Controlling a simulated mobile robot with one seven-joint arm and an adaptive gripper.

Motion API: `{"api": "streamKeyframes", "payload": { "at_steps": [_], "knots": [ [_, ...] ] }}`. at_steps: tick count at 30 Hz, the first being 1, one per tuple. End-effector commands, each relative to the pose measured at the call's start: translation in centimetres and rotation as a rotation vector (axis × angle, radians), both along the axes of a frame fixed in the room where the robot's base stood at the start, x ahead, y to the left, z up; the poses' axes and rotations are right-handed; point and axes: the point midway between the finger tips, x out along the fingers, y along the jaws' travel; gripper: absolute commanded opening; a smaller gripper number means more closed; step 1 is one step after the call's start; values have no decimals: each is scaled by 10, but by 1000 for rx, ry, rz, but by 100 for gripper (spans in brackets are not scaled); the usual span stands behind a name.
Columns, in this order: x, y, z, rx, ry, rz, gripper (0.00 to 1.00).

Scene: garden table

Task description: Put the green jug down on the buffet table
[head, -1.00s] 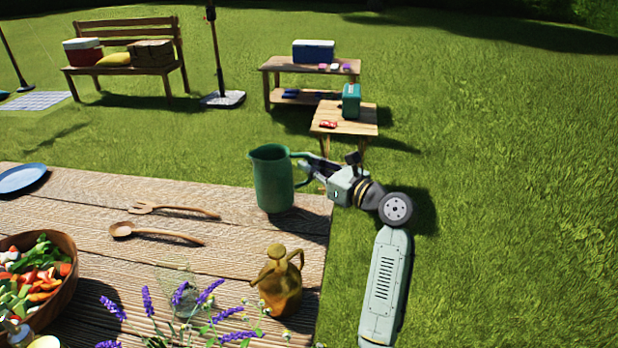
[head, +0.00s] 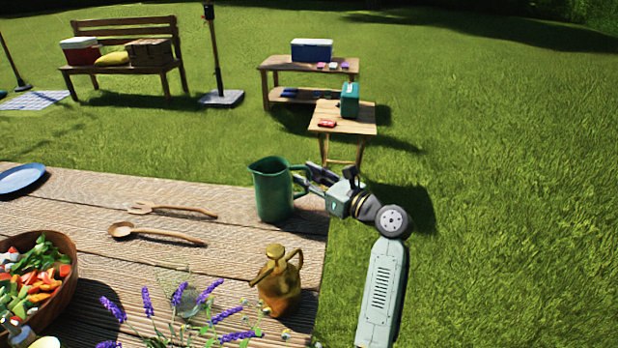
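The green jug (head: 271,193) is upright at the right end of the wooden buffet table (head: 225,240), near its far right corner. Its base looks to be at the tabletop, but I cannot tell for certain whether it touches. Its handle is on the right side. My gripper (head: 303,176) reaches in from the right, with its fingers at the handle, and appears shut on it. The fingers partly hide the handle, so their exact contact is hard to see.
A brown-gold jug (head: 279,285) and lavender (head: 180,295) stand nearer. A wooden fork (head: 170,210), a spoon (head: 155,234), a salad bowl (head: 62,290) and a blue plate (head: 22,179) are left. The table's right edge is close to the green jug.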

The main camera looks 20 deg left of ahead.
Motion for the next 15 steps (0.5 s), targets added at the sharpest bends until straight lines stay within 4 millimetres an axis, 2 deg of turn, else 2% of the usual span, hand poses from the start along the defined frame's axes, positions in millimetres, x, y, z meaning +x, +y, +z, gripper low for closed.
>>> {"api": "streamKeyframes", "payload": {
  "at_steps": [5,8,11,15],
  "knots": [
    [0,0,1,0,-1,0,29],
    [-2,-9,0,1,-1,-2,29],
    [-7,-24,-1,0,-1,-3,29],
    [-17,-53,-1,1,-1,-4,29]
  ]
}}
